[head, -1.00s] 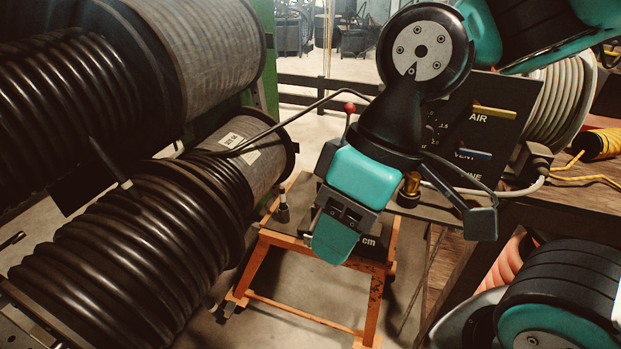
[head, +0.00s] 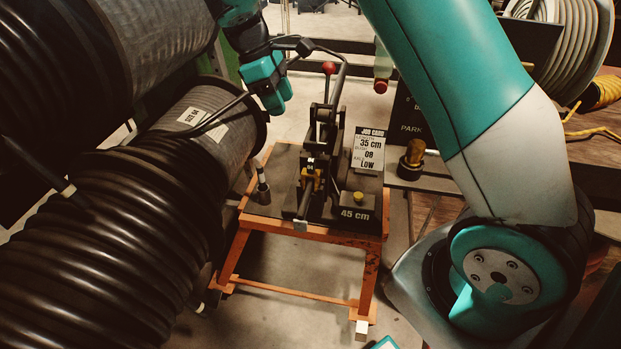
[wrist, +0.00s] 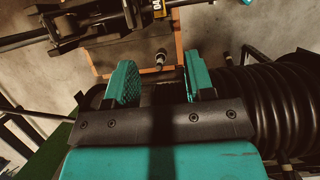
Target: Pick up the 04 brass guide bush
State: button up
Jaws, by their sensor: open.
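A brass bush (head: 414,150) stands upright on a dark base right of the orange stand in the head view; I cannot read a number on it. My gripper (head: 276,97) is at the upper left of the crimper, above the lower hose reel, well away from both brass parts. The wrist view shows my gripper (wrist: 158,72) open, with nothing between its teal fingers.
The orange stand (head: 256,226) carries the crimper, a job card (head: 368,150) and a 45 cm label. Large hose reels (head: 120,215) fill the left. A wooden bench (head: 600,120) is at the right.

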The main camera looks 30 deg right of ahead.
jog(key=f, duration=0.1)
jog(key=b, duration=0.1)
send_over(310, 160)
jog(key=w+a, duration=0.1)
jog(key=a, duration=0.1)
jog(key=f, duration=1)
jog(key=shift+w+d+f, duration=0.1)
jog(key=shift+w+d, duration=0.05)
jog(key=shift+d, duration=0.1)
jog(key=shift+p+x, duration=0.35)
jog(key=shift+x, duration=2.75)
grip_shut()
